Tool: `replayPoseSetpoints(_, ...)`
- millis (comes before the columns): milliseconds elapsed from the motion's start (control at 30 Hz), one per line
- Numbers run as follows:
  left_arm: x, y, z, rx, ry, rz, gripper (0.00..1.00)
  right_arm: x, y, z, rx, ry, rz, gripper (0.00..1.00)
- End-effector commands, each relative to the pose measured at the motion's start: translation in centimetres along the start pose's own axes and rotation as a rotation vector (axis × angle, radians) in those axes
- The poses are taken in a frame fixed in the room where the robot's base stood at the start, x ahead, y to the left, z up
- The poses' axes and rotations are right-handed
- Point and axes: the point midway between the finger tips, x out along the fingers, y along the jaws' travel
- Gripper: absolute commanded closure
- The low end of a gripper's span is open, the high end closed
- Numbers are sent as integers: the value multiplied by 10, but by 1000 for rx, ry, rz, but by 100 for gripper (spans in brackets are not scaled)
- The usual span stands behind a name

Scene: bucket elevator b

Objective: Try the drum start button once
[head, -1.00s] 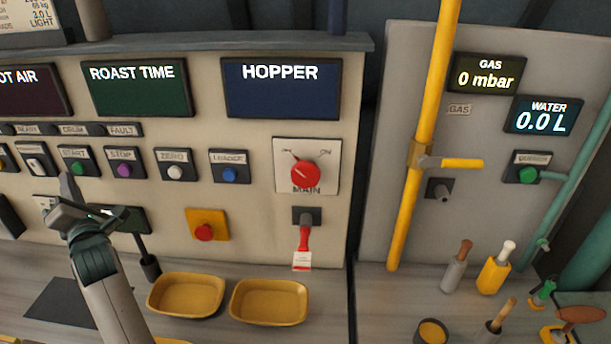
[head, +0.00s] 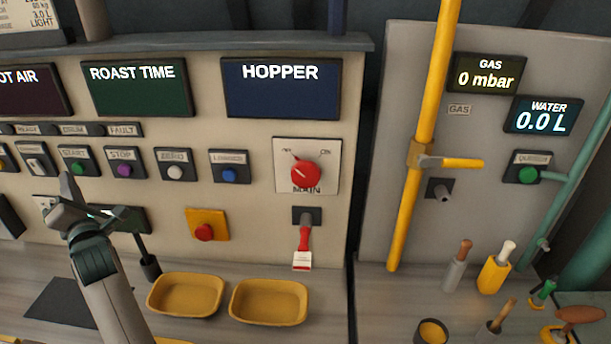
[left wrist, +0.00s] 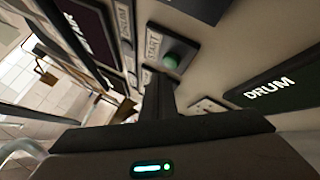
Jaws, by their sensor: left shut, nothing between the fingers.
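The green START button (head: 79,168) sits on a dark plate on the beige panel, below the DRUM label (head: 74,130). It also shows in the left wrist view (left wrist: 172,61), where the START and DRUM labels are readable. My left gripper (head: 68,182) is shut and empty, its fingers pointing up at the panel just below and left of the button. In the left wrist view the closed fingers (left wrist: 158,92) end close to the button's plate; I cannot tell whether they touch it. A dark DRUM display (left wrist: 270,88) is at the right there. My right gripper is not in view.
The purple STOP button (head: 124,170) is just right of START, then ZERO (head: 175,172) and LOADER-like blue (head: 229,175) buttons. A red emergency-style button (head: 204,232) and the red MAIN knob (head: 305,174) are farther right. Two yellow trays (head: 186,312) (head: 268,320) stand on the counter.

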Motion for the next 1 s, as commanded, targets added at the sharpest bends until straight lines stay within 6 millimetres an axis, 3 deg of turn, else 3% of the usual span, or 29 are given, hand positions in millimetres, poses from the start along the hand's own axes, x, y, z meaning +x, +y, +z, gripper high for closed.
replayPoseSetpoints(1000, 8, -6, 6, -1, 0, 0, 100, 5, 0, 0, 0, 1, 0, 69)
